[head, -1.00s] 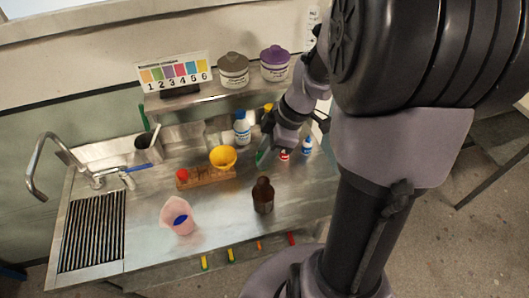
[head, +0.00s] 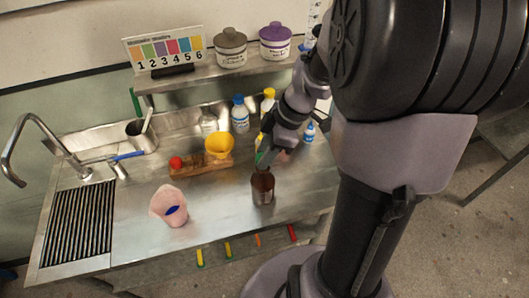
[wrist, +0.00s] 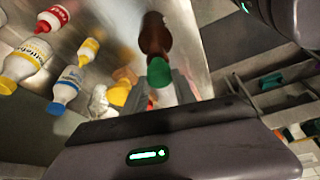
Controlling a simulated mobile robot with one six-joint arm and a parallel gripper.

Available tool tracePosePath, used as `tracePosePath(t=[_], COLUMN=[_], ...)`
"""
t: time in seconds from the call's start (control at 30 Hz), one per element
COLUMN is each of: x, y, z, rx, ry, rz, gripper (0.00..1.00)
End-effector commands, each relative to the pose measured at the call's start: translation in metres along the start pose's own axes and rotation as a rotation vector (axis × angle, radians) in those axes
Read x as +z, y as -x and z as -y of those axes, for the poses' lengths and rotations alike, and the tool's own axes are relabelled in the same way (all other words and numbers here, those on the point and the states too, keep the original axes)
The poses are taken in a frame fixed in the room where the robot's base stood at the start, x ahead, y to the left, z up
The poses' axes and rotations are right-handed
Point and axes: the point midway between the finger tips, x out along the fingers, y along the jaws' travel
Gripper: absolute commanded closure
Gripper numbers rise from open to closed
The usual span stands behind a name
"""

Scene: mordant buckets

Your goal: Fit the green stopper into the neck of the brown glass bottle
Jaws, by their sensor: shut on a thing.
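My gripper (head: 262,160) is shut on the green stopper (wrist: 160,72), which sits between the two fingertips in the wrist view. The brown glass bottle (head: 262,190) stands upright on the steel bench. The gripper is just above and behind its top in the head view, and the fingers partly cover the neck there. In the wrist view the brown bottle (wrist: 155,35) lies straight beyond the stopper, which hides its mouth. I cannot tell whether stopper and neck touch.
A pink jug (head: 170,206) stands left of the bottle. A yellow bowl (head: 219,145) is on a wooden rack (head: 200,166) behind. Labelled bottles, such as a blue-capped one (head: 240,115), stand at the back. Bench around the brown bottle is clear in front.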

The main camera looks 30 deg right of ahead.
Motion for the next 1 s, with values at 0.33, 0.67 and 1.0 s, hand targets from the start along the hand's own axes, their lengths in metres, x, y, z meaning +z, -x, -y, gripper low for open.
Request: tracePosePath(t=[0.33, 0.67, 1.0], x=[0.006, 0.006, 0.005], y=[-0.014, -0.014, -0.003], z=[0.000, 0.000, -0.001], rx=[0.000, 0.000, 0.002], ry=[0.000, 0.000, -0.001], rz=[0.000, 0.000, -0.001], gripper=[1.00, 0.42, 0.42])
